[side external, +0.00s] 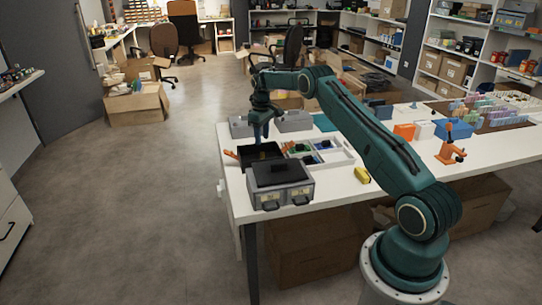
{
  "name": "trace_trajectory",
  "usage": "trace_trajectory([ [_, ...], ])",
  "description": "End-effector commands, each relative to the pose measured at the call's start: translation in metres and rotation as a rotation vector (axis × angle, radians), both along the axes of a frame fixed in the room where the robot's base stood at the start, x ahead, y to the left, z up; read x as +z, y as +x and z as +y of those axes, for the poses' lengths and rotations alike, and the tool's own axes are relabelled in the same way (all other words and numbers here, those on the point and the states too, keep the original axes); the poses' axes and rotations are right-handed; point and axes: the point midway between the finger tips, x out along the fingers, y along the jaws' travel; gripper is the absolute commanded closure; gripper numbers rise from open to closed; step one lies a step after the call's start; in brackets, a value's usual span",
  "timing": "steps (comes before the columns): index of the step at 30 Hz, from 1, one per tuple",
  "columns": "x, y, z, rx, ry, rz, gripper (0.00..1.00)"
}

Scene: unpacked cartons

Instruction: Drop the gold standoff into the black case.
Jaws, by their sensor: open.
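A black open case (244,155) sits on the white table near its left end, partly hidden by a grey box in front. I cannot make out the gold standoff; the inside of the case is dark and too small to tell.
A grey box with a black top (280,185) stands in front of the case. A white divided tray (345,158) with small parts lies to its right. Grey bins (293,121) stand behind. A yellow object (362,175) and an orange clamp (451,152) lie farther right.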

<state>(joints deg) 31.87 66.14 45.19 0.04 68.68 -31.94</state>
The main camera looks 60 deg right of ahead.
Motion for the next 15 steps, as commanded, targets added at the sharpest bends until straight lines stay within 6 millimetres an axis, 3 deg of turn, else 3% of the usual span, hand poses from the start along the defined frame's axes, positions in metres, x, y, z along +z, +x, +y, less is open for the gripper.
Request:
trace_trajectory([
  [15,0.086,0.001,0.0,0.0,-0.002,-0.003,0.59],
])
